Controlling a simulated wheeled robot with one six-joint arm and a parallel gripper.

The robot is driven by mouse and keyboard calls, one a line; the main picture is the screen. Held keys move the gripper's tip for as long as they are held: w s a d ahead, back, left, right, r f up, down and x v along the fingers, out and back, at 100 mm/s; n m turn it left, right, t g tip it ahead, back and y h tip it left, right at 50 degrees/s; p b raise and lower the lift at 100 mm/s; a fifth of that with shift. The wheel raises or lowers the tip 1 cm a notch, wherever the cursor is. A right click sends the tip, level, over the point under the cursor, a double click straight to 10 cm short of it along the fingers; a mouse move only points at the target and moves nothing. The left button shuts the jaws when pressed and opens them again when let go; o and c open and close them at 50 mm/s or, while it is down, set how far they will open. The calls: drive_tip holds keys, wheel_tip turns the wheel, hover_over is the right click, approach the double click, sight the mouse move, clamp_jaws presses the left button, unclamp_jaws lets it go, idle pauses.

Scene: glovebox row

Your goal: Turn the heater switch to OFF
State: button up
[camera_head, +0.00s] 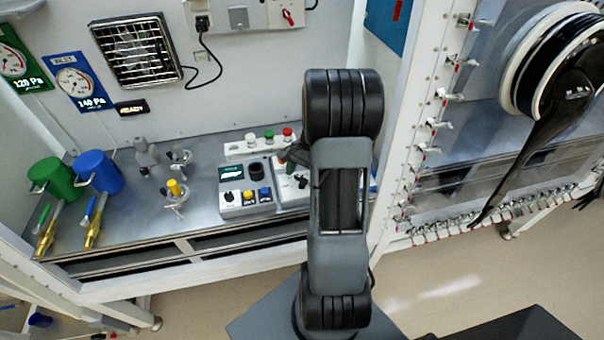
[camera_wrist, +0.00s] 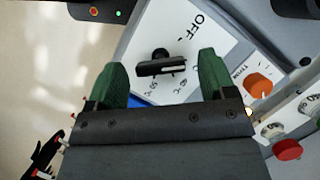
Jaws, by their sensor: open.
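The heater switch (camera_wrist: 161,67) is a black knob on a white dial plate (camera_wrist: 150,30) in the wrist view. Its bar lies nearly across the picture, with a white line on the right half. The plate reads OFF (camera_wrist: 187,27) above right of the knob, with 50 °C and 80 °C marks below it. My gripper (camera_wrist: 162,76) is open, with one green fingertip on each side of the knob and gaps between. In the head view my arm hides most of the gripper and knob; part of the white-faced box (camera_head: 284,192) shows.
In the wrist view an orange knob (camera_wrist: 258,86) and a red button (camera_wrist: 287,149) are right of the plate. In the head view a grey control box (camera_head: 238,200) stands left of the white-faced box, and a button strip (camera_head: 242,149) lies behind.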

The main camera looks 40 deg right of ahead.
drive_tip(key=c, duration=0.9)
drive_tip(key=shift+c, duration=0.2)
drive_tip(key=shift+w+a+n+g+h, duration=0.1)
drive_tip(key=shift+n+g+h, duration=0.3)
drive_tip(key=shift+n, duration=1.2)
drive_tip(key=shift+w+a+n+g+h, duration=0.15)
drive_tip(key=shift+n+g, duration=0.45)
drive_tip(key=shift+n, duration=1)
drive_tip(key=shift+d+r, duration=0.1)
drive_tip(key=shift+d, duration=0.05)
drive_tip(key=o, duration=0.9)
drive_tip(key=shift+o, duration=0.2)
